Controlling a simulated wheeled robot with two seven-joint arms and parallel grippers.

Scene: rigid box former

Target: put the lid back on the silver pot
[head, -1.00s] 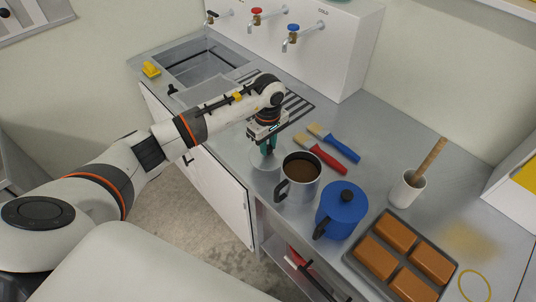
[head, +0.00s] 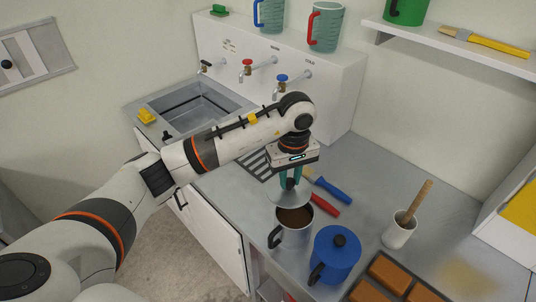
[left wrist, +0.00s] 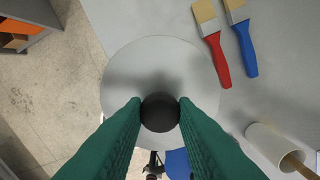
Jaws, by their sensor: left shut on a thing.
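The silver pot (head: 294,236) stands open on the steel counter, with brown contents (head: 296,215) showing inside. My left gripper (head: 289,184) is shut on the black knob (left wrist: 160,112) of the silver lid (head: 287,198). In the head view the lid hangs in the air just above the pot's far rim, apart from it as far as I can tell. In the left wrist view the lid (left wrist: 158,62) is a round disc that hides most of the pot below. My right gripper is not in view.
A blue lidded pot (head: 337,255) stands close to the silver pot's right. Red (head: 325,206) and blue (head: 333,191) brushes lie behind. A white cup with a wooden handle (head: 400,231) and a tray of brown blocks (head: 388,275) are to the right. The sink (head: 195,105) is at the left.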

